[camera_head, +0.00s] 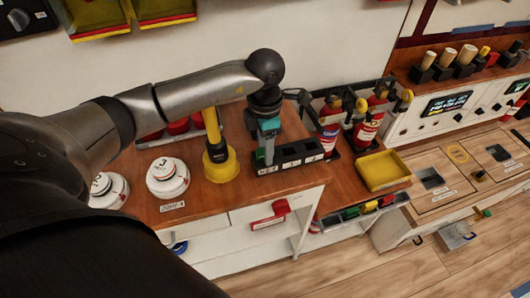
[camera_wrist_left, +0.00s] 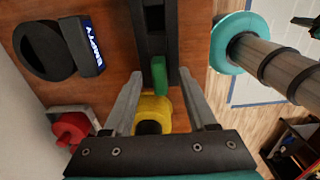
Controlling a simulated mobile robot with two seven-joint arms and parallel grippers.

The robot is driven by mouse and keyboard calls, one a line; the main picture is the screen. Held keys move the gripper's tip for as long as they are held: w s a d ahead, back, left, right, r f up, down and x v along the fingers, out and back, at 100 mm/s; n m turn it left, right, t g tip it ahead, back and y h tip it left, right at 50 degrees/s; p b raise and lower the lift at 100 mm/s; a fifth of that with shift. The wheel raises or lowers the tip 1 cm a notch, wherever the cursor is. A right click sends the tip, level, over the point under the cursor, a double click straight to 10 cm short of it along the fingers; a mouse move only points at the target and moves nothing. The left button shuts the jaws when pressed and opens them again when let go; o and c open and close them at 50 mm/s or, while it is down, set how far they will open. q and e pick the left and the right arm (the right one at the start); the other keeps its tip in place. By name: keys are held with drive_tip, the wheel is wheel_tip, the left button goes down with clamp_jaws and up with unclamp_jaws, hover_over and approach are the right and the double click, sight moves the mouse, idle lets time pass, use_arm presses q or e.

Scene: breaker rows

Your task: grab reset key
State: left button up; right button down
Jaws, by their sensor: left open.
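A small green piece, apparently the reset key (camera_head: 260,157), stands upright at the left end of a black slotted rack (camera_head: 292,166) on the wooden counter. My left gripper (camera_head: 266,146) points down over that end of the rack and is open. In the left wrist view the green piece (camera_wrist_left: 159,76) shows between the two grey fingertips, with a gap on each side. A yellow round part with a dark centre (camera_wrist_left: 153,108) also shows between the fingers; I cannot tell if it belongs to the key. My right gripper is not seen.
A yellow post (camera_head: 220,165) stands on the counter just left of the gripper. White round units (camera_head: 167,177) sit farther left. Red extinguishers (camera_head: 330,125) and a yellow tray (camera_head: 383,170) are to the right. A black ring (camera_wrist_left: 42,50) shows in the wrist view.

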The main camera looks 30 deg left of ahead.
use_arm(q)
drive_tip(key=shift+f, duration=0.45)
drive_tip(key=shift+c, duration=0.2)
clamp_jaws()
